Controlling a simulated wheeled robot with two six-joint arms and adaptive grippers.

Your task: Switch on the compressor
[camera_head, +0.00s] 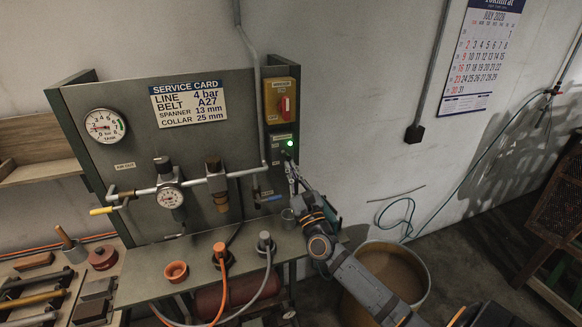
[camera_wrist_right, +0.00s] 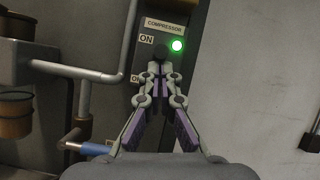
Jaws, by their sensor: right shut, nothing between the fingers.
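The compressor switch box (camera_head: 284,146) is on the right side of the grey panel. In the right wrist view its label plate (camera_wrist_right: 166,25) reads COMPRESSOR, with an ON label (camera_wrist_right: 146,39) below. A green lamp (camera_wrist_right: 177,45) glows beside the ON label, and it also glows in the head view (camera_head: 290,143). My right gripper (camera_head: 291,170) is shut with nothing held, its tips at the box just below the lamp. The fingertips (camera_wrist_right: 160,66) cover the button area, so I cannot tell whether they touch it. My left gripper is not in view.
A yellow isolator with a red knob (camera_head: 284,104) sits above the box. A pipe with a gauge (camera_head: 170,198) and a blue-handled valve (camera_head: 270,198) are to the left and below. A bench (camera_head: 140,280) with hoses lies below, and a round bin (camera_head: 424,285) stands to the right.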

